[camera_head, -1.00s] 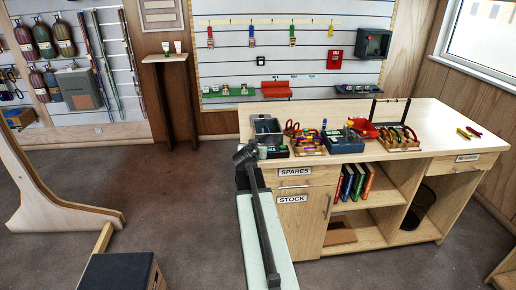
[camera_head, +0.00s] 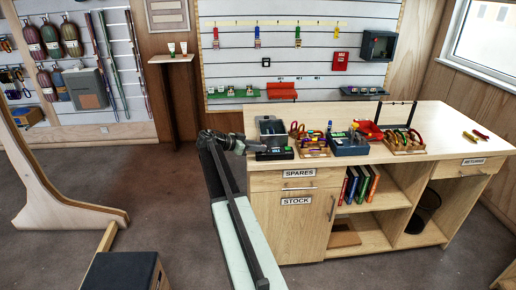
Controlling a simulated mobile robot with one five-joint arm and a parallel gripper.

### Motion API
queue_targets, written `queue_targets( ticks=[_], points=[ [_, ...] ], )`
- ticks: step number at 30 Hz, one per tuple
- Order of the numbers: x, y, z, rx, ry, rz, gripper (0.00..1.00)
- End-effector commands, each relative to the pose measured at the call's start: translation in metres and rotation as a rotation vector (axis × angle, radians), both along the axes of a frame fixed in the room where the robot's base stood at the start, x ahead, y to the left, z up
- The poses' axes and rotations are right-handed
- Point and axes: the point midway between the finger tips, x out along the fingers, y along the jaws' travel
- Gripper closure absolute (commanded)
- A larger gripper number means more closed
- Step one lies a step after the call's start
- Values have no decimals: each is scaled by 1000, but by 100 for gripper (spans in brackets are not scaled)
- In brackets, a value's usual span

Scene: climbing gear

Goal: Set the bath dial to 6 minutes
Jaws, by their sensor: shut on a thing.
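The bath (camera_head: 271,128) is a small grey open tank with a black front panel at the left end of the workbench. A small green patch shows on that panel. My gripper (camera_head: 258,147) is at the panel's left side, reaching in from the left with its wrist bent to the right. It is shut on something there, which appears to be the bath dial. The dial itself is hidden by the gripper, and its setting cannot be read.
On the workbench (camera_head: 450,118), a wooden tray (camera_head: 314,153), a blue-grey bin (camera_head: 349,147) and a second tray (camera_head: 405,149) of gear stand right of the bath. Carabiners (camera_head: 471,137) lie at the far right.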

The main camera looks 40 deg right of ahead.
Motion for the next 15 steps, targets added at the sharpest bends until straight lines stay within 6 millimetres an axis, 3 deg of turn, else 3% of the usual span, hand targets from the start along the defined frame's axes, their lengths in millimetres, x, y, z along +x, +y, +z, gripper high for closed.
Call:
queue_targets(
  ticks=[15],
  points=[
    [5,0,-2,9,-3,-147,100]
  ],
)
